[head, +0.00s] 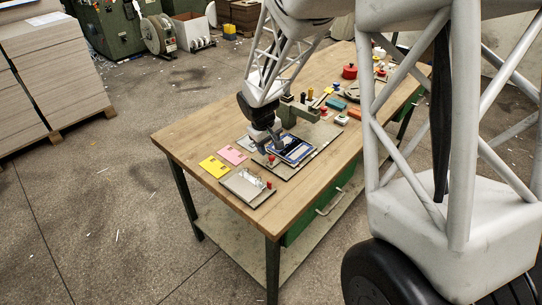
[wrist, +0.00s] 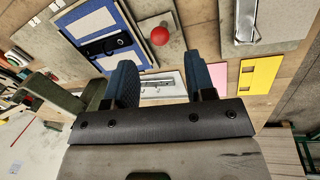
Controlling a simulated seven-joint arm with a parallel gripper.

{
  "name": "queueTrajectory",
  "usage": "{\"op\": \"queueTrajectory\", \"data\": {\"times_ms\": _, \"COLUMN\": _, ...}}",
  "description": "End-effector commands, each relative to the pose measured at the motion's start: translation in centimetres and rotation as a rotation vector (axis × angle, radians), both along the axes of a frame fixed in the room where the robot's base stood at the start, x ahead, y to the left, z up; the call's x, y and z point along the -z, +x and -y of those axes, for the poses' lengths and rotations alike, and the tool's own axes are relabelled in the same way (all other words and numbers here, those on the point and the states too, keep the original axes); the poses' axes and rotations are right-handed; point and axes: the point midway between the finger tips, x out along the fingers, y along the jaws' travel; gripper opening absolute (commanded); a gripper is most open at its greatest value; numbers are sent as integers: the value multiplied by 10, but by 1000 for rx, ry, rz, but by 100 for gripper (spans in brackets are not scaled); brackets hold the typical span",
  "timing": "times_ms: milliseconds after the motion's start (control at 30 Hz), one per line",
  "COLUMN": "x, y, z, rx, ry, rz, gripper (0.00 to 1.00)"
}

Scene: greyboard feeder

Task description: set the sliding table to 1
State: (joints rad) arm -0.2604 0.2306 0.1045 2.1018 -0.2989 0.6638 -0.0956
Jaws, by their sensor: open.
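A blue-bordered panel with a pale middle and a black bar (wrist: 103,46) lies on a grey base plate on the bench. It also shows in the head view (head: 297,152). I cannot tell for sure that this is the sliding table, and no number is readable. A red ball knob (wrist: 160,35) stands at its edge, also in the head view (head: 271,159). My gripper (wrist: 162,75) is open above the bench beside the panel, with nothing between its blue fingers. A pale plate with metal parts (wrist: 165,84) shows below, between the fingers.
A yellow card (head: 214,166) and a pink card (head: 232,155) lie at the left of the wooden bench (head: 185,141). A grey plate with a metal strip (head: 243,186) lies in front. A red pot (head: 350,72) and small coloured blocks stand farther back.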

Motion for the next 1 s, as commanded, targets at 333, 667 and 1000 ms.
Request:
{"op": "queueTrajectory", "data": {"times_ms": 333, "x": 38, "y": 4, "z": 7, "rx": -1, "ry": -1, "rz": -2, "gripper": 50}}
{"op": "queueTrajectory", "data": {"times_ms": 667, "x": 56, "y": 6, "z": 9, "rx": 0, "ry": -1, "rz": -1, "gripper": 50}}
{"op": "queueTrajectory", "data": {"times_ms": 1000, "x": 56, "y": 6, "z": 9, "rx": -1, "ry": 0, "rz": 0, "gripper": 47}}
